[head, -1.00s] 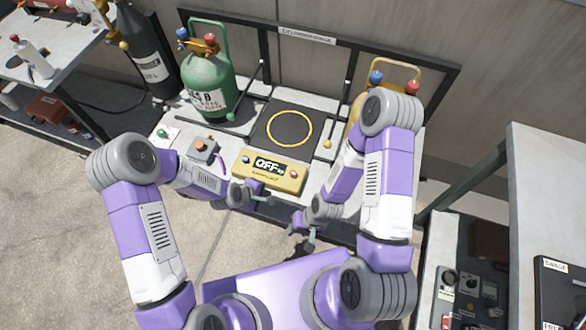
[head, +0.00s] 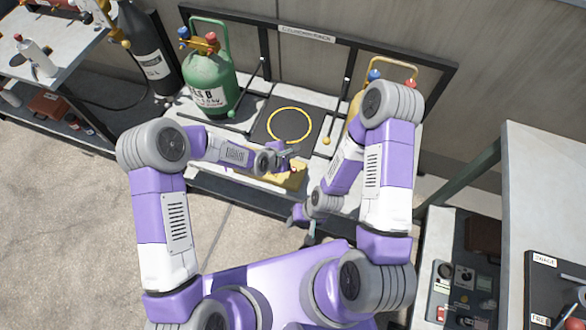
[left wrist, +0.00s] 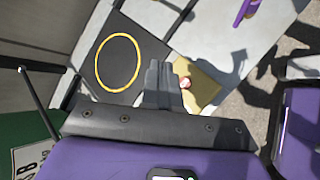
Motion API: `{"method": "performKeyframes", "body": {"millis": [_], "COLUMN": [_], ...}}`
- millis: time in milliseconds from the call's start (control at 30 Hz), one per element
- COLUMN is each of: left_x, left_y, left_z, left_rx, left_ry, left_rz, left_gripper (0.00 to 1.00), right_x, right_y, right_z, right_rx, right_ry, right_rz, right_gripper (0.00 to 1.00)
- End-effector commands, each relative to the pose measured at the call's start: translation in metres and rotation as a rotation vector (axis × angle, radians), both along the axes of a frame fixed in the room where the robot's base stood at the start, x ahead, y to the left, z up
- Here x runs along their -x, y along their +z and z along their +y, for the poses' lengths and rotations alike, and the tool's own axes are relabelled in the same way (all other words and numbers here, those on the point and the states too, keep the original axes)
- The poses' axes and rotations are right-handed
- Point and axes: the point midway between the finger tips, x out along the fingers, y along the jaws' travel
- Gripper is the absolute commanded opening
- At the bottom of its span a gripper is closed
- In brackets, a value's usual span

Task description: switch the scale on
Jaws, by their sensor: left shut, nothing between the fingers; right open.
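The scale has a dark platform (head: 272,132) with a yellow ring and a yellow control panel (head: 289,181) in front. My left gripper (head: 288,154) is shut and empty, above the panel; it and its forearm hide the display and most of the panel. My right gripper (head: 309,228) is open and empty, in front of the bench.
A green cylinder (head: 209,88) stands left of the platform, and a yellow one (head: 357,103) stands right, partly behind my right arm. A black rack frame (head: 262,22) runs along the back.

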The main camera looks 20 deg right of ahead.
Motion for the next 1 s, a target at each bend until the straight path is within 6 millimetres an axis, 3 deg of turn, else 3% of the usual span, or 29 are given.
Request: {"method": "performKeyframes", "body": {"millis": [600, 1000], "left_x": [0.0, 0.0], "left_y": [-0.078, -0.084], "left_z": [0.0, 0.0], "left_rx": [0.0, 0.0], "left_ry": [0.0, -0.001], "left_rz": [0.0, -0.001], "left_gripper": [0.0, 0.0], "right_x": [0.0, 0.0], "right_y": [-0.054, -0.058], "right_z": [0.0, 0.0], "right_rx": [0.0, 0.0], "right_ry": [0.0, 0.0], "right_rz": [0.0, 0.0], "right_gripper": [0.43, 0.43]}}
